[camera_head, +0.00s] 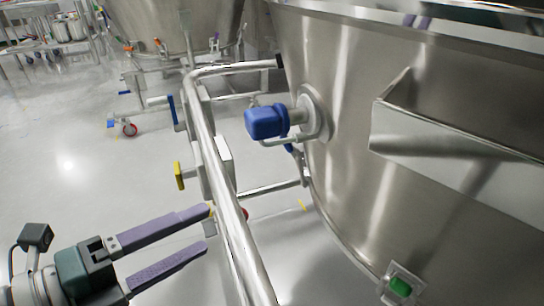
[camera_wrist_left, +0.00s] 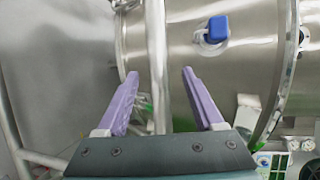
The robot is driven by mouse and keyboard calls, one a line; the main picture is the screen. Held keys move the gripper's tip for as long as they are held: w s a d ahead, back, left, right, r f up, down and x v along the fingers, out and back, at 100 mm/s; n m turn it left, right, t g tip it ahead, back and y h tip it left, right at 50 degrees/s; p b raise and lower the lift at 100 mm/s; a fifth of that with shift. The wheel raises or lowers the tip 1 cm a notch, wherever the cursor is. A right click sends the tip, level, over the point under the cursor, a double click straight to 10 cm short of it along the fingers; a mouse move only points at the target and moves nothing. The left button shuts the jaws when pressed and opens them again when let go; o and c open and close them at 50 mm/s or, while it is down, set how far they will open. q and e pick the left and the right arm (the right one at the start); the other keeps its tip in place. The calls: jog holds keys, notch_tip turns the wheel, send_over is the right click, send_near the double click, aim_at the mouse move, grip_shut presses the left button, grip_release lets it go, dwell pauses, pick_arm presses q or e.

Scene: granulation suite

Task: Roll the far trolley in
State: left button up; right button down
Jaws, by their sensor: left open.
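A large steel vessel (camera_head: 350,165) fills the right of the head view. It has a blue-capped side port (camera_head: 265,121) and a tubular steel rail (camera_head: 203,130) beside it. A second steel vessel on a wheeled frame (camera_head: 180,22) stands farther back. I cannot tell which one is the far trolley. My left gripper (camera_head: 207,228) is open, its purple fingers pointing at the rail from the left. In the left wrist view the rail (camera_wrist_left: 157,60) appears between the open fingers (camera_wrist_left: 160,73), with the vessel (camera_wrist_left: 260,40) behind. The fingers do not close on it. My right gripper is out of view.
A steel rack (camera_head: 50,45) with small containers stands at the far left. The pale floor (camera_head: 60,165) at left is clear.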

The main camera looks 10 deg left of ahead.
pick_arm(q)
jog(key=b+x, duration=0.3)
jog(key=x, duration=0.7)
jog(key=shift+f, duration=0.1)
jog(key=shift+c, duration=1.2)
grip_shut()
